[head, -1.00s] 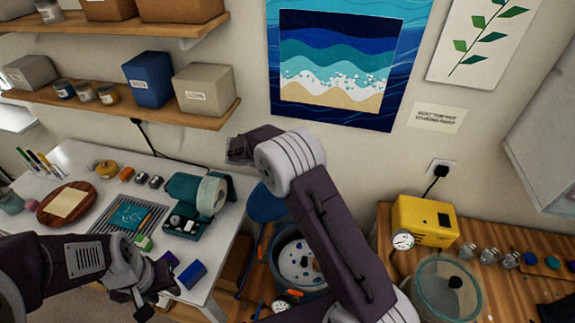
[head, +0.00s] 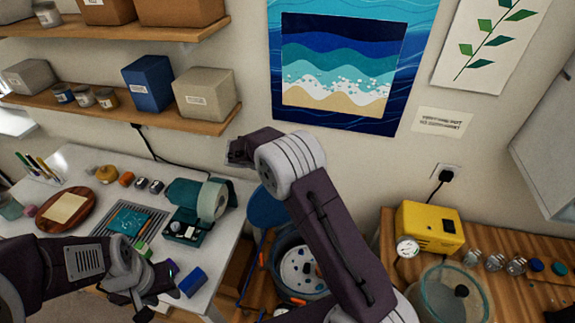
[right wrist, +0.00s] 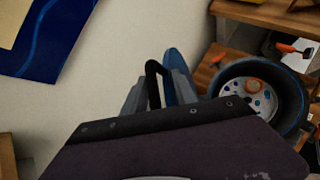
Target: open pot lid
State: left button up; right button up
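The dark blue pot (head: 300,266) stands low behind my right arm, partly hidden by it. Its mouth is uncovered, showing a pale disc with blue spots and an orange piece inside. It also shows at right in the right wrist view (right wrist: 288,110). The blue lid (head: 267,205) stands tilted up behind the pot; its edge shows in the right wrist view (right wrist: 174,68). My right gripper (right wrist: 156,92) has its fingers close on both sides of a black loop handle (right wrist: 152,68) beside the lid. My left gripper (head: 150,284) hovers by the white table; its finger gap is unclear.
The white table (head: 75,160) at left holds a teal tape dispenser (head: 205,200), a blue block (head: 193,281) and a round wooden board (head: 40,212). A yellow pump (head: 430,226) and a glass chamber (head: 425,295) stand on the wooden bench at right.

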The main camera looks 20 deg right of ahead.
jog(key=b+v, duration=0.2)
jog(key=v, duration=0.7)
